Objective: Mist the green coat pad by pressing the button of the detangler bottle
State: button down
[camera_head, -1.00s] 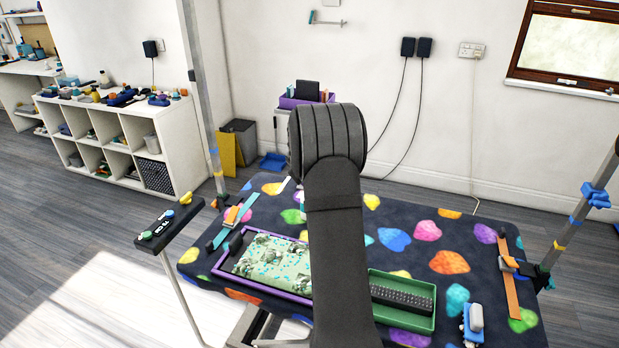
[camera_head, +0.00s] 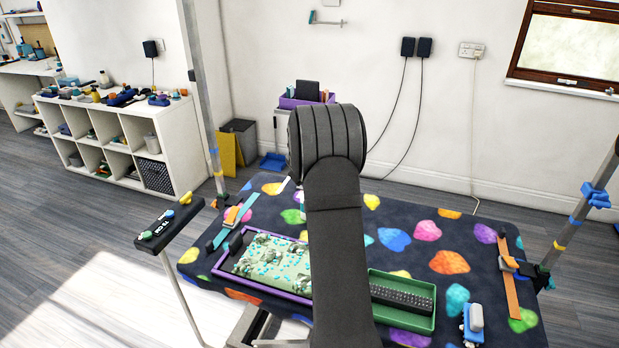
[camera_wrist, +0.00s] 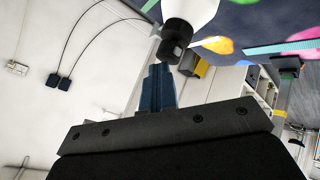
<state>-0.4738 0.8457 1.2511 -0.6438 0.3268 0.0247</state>
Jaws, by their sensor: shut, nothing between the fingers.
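The coat pad (camera_head: 268,257) is pale green with grey tufts and teal specks. It lies in a purple-rimmed tray on the table, left of my arm in the head view. In the wrist view a white bottle (camera_wrist: 190,9) with a black top (camera_wrist: 177,35) shows at the upper middle; I take it for the detangler bottle. My gripper (camera_wrist: 157,70) has blue fingers, shut and empty, with the tips close beside the black top. I cannot tell whether they touch it. In the head view my arm hides the gripper and most of the area around it.
The spotted table (camera_head: 395,212) also carries a green tray (camera_head: 432,318) with a dark brush-like block, right of my arm. An orange strap (camera_head: 511,285) and a small blue-and-white item (camera_head: 473,322) lie at the right. A post (camera_head: 575,220) stands at the right edge.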

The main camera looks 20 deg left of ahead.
jog(key=shift+r, duration=3.2)
jog(key=shift+f, duration=3)
dwell(0.5)
jog(key=shift+f, duration=0.45)
